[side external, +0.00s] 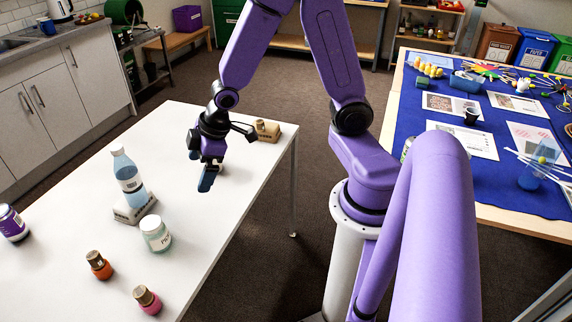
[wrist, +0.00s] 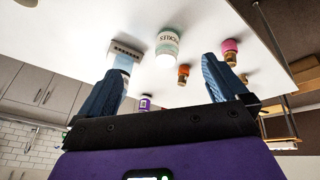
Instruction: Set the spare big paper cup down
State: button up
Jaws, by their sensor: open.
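My gripper (side external: 207,178) hangs over the far part of the white table (side external: 190,245), with its fingers pointing down. In the wrist view my gripper (wrist: 161,68) is open, its two blue fingers wide apart with nothing held between them. I cannot make out a big paper cup on the white table in either view.
On the white table stand a blue bottle (side external: 129,178) on a grey block, a pickles jar (side external: 155,234), orange (side external: 98,264) and pink (side external: 147,299) bottles, a purple-labelled jar (side external: 12,223) and a cardboard-coloured object (side external: 267,130) at the far edge. The table's right side is clear.

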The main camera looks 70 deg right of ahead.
jog(key=s+a+r+n+g, duration=0.1)
jog(key=s+r, duration=0.3)
jog(key=s, duration=0.7)
jog(key=s+a+r+n+g+h, duration=0.1)
jog(key=s+r+n+g, duration=0.1)
jog(key=s, duration=0.9)
notch_tip(320, 180, up, 2)
jog(key=shift+a+r+n+g, duration=0.2)
jog(key=shift+n+g, duration=0.1)
jog(key=shift+g, duration=0.2)
